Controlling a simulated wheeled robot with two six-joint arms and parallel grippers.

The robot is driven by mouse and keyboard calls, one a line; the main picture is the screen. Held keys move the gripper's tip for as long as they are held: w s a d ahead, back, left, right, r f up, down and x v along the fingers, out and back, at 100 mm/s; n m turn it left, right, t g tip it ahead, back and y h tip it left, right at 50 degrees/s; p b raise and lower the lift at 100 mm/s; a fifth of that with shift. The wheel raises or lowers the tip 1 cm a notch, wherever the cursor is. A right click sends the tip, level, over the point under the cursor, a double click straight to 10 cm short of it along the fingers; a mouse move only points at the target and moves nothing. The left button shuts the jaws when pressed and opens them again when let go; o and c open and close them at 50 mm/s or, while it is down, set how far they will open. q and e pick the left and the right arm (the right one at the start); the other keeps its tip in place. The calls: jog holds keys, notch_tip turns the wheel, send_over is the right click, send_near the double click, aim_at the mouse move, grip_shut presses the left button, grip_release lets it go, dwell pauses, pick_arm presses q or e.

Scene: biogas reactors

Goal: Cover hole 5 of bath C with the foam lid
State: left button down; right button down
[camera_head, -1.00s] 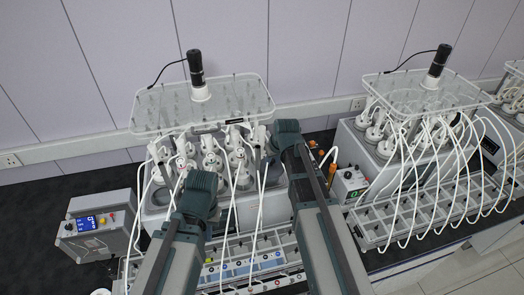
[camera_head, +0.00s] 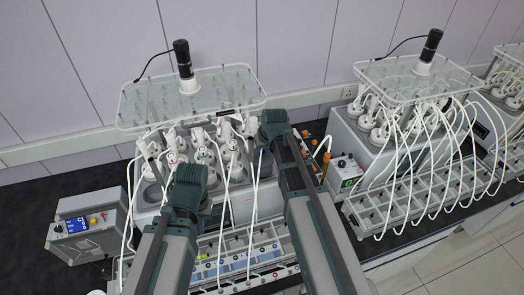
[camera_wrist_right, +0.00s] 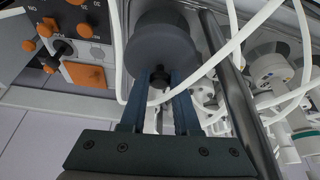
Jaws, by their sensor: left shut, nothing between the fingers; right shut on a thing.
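My right gripper (camera_wrist_right: 160,90) is shut on the dark knob of a round dark grey foam lid (camera_wrist_right: 165,40) in the right wrist view. What lies under the lid is hidden. The bath holds several white-topped reactors (camera_head: 203,155). I cannot read a bath letter or hole number.
A clear plate with a black motor (camera_head: 183,60) stands above the near bath. White tubes hang around both grippers. A control box (camera_head: 85,228) stands left and another (camera_head: 345,172) right. An orange-knobbed panel (camera_wrist_right: 85,72) is close to the lid. A second bath stands at right.

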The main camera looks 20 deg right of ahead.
aim_at(262, 158)
jog(key=shift+f+b, duration=1.85)
jog(key=shift+f, duration=0.25)
jog(key=c, duration=0.6)
grip_release()
jog(key=shift+o, duration=0.2)
jog(key=shift+r, duration=0.1)
jog(key=p+v, duration=0.7)
jog(key=shift+s+r, duration=0.15)
jog(key=shift+r, duration=0.05)
jog(key=shift+f, duration=0.1)
